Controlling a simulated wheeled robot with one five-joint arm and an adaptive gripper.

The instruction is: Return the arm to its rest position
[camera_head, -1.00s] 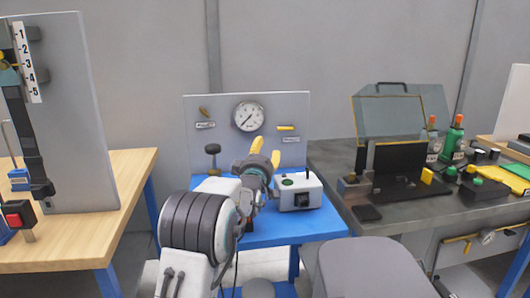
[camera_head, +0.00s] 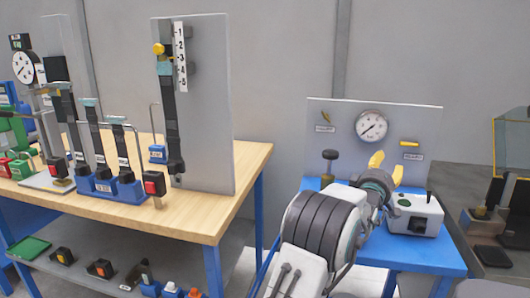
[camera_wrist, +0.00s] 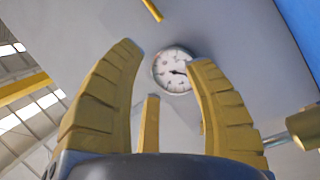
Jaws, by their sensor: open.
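My gripper (camera_head: 387,167) is open, with its yellow fingers raised in front of the grey gauge panel in the head view. In the wrist view my gripper (camera_wrist: 168,100) has its fingers spread, with nothing between them. My arm is held up in front of the blue table (camera_head: 415,255). The round white gauge (camera_head: 371,126) is on the panel behind my gripper. The gauge also shows in the wrist view (camera_wrist: 174,70), beyond the fingers.
A white box (camera_head: 413,213) and a dark knob on a post (camera_head: 329,162) stand on the blue table. At the left is a wooden bench (camera_head: 215,215) with harness straps and a scale panel (camera_head: 212,100). A dark bench (camera_head: 500,262) stands at the right.

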